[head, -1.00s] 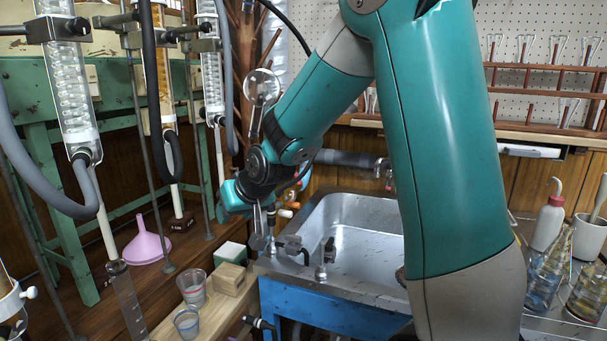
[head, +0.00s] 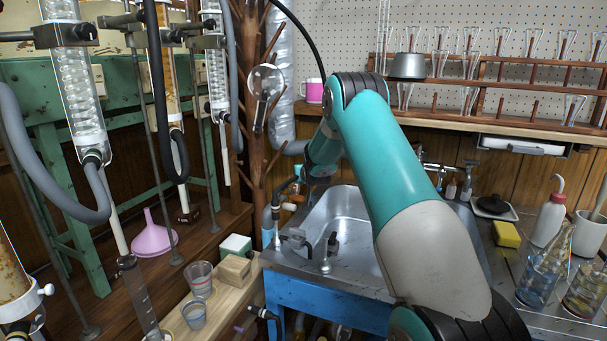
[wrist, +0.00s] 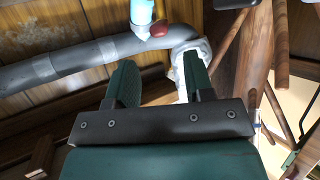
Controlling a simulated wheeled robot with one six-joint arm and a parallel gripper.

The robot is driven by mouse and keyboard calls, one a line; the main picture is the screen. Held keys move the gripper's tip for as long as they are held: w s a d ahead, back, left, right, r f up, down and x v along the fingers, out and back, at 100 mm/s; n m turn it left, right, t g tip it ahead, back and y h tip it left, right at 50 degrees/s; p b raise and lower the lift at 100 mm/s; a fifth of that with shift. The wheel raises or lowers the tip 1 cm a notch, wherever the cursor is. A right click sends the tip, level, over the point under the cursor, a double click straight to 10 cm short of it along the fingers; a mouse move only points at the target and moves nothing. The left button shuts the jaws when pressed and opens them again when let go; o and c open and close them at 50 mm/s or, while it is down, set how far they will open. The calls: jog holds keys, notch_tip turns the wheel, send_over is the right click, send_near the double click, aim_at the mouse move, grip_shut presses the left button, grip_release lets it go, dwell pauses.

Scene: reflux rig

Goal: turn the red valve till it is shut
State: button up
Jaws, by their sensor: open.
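The red valve (wrist: 159,29) shows in the wrist view as a small rounded red piece. It sits at the top centre, against the lower end of a light blue pipe (wrist: 142,12) and in front of a grey pipe. My gripper (wrist: 158,78) is open and empty, its two dark green fingers pointing up toward the valve. The valve lies beyond the fingertips, roughly in line with the gap, and looks apart from them. In the head view my arm reaches behind the sink's left side; I cannot make out the valve or my fingertips there.
A thick grey pipe (wrist: 80,64) runs across the wrist view, with a pale wrapped bend near the right finger. A wooden branched stand (head: 248,100) stands close to my arm's left. The metal sink (head: 345,215) lies below. Glassware fills the rack (head: 500,85) behind.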

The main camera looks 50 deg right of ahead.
jog(key=shift+x, duration=3.15)
grip_shut()
